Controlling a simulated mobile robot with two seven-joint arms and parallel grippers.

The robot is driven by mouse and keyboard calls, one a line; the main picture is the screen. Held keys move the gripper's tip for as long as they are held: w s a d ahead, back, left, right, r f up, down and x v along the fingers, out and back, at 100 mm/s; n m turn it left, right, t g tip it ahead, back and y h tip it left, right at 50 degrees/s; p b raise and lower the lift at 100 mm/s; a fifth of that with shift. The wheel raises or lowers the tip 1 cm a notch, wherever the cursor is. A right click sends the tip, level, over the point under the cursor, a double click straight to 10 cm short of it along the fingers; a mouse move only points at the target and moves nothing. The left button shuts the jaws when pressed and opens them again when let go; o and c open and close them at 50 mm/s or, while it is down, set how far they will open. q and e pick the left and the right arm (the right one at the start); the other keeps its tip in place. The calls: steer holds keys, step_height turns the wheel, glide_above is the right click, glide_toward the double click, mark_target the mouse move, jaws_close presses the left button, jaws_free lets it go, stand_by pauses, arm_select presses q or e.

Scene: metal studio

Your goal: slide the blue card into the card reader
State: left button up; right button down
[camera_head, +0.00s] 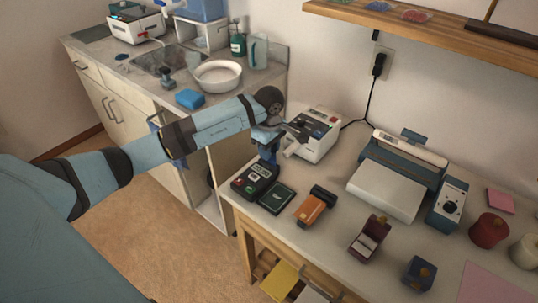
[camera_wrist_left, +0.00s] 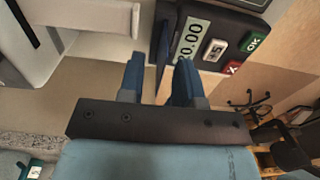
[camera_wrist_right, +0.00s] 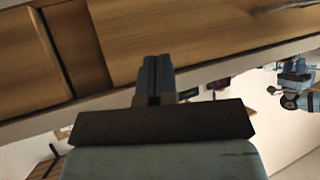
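The card reader (camera_head: 257,177) is a dark terminal with a pale display and red and green keys, lying near the left edge of the table. It also shows at the top of the left wrist view (camera_wrist_left: 225,30). My left gripper (camera_head: 267,153) is just over the reader's far end. In the left wrist view its two blue fingers (camera_wrist_left: 160,75) stand apart. A dark blue strip (camera_wrist_left: 163,38) shows between them beside the reader; I cannot tell whether it is the blue card. No clear card face shows in the head view. My right gripper (camera_wrist_right: 157,75) has its fingers together, below the wooden furniture.
A white machine (camera_head: 316,136) stands close behind my left gripper.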

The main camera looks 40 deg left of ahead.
arm_select(q)
step_height(320, 180, up, 11)
arm_select(e)
steer(key=shift+w+d, duration=0.2)
steer(key=shift+d, duration=0.2)
stand_by(0.4)
